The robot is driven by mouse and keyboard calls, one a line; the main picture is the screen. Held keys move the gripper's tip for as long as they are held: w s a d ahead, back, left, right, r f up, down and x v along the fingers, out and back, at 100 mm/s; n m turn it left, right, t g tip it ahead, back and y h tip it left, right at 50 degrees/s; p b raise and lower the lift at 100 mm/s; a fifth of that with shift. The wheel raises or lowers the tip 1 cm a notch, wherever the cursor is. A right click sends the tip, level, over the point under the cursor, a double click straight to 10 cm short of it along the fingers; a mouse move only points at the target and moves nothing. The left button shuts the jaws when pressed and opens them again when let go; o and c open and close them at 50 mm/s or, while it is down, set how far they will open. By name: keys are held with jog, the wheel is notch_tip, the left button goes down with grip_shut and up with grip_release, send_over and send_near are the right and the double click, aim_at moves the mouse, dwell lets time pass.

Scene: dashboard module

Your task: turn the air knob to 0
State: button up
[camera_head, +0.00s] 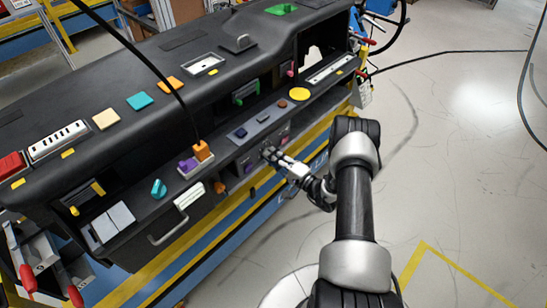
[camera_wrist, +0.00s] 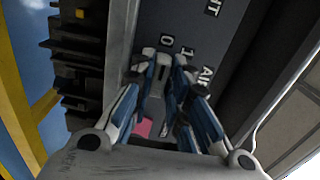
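My gripper (camera_head: 270,155) reaches the front face of the dashboard module (camera_head: 222,165), below its ledge. In the wrist view, the fingertips of my gripper (camera_wrist: 165,62) are a little apart, close to a dark panel. The printed marks "0" (camera_wrist: 167,40) and "1" (camera_wrist: 189,51) and the label "AIR" (camera_wrist: 206,75) lie just beyond the fingertips.
A pink patch (camera_wrist: 143,127) shows between the fingers. A dark ribbed part (camera_wrist: 75,60) stands left of them. On the ledge are a yellow disc (camera_head: 299,94), an orange block (camera_head: 203,149) and a teal knob (camera_head: 158,188). Open floor (camera_head: 460,150) lies to the right.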

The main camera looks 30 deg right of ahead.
jog(key=o, duration=0.3)
jog(key=v, duration=1.2)
dwell(0.3)
